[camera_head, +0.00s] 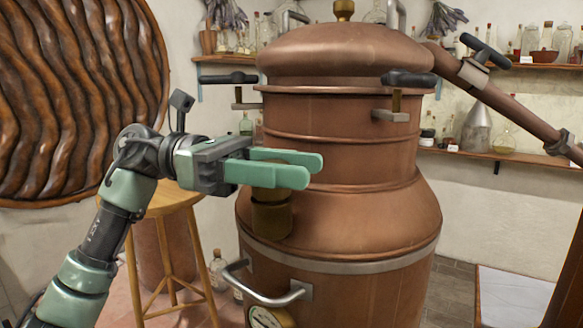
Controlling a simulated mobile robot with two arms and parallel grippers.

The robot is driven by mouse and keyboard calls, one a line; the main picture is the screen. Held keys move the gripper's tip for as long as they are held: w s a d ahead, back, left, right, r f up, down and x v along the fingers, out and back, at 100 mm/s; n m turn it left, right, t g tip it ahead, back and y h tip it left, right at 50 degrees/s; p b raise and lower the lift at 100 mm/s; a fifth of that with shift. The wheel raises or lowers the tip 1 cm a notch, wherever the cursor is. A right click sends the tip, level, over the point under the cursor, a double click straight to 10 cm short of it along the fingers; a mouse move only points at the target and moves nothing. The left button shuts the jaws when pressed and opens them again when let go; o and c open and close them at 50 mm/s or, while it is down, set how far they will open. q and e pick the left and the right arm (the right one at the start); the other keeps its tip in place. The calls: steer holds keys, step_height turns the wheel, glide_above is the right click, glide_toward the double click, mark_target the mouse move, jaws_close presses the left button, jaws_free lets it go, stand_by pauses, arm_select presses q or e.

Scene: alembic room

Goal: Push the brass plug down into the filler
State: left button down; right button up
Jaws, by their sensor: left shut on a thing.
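My left gripper (297,167) reaches in from the left and is shut on the brass plug (271,194). Most of the plug is hidden by the green fingers, with a little brass showing just below them. The brass filler (272,220) is a short dark-gold cylinder on the left shoulder of the copper still (345,212). The plug is at the filler's top, in line with it. How deep the plug sits cannot be told from here. My right gripper is not in view.
A curved metal handle (268,295) and a round gauge (268,318) are on the still's front below the filler. Dark-gripped handles flank its upper body. A wooden stool (168,203) stands behind my left arm. Bottle shelves (505,158) line the back wall.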

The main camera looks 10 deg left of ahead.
arm_select(q)
steer(key=shift+f, duration=0.2)
stand_by(0.4)
steer(key=c, duration=0.7)
jaws_free()
steer(key=shift+r, duration=0.1)
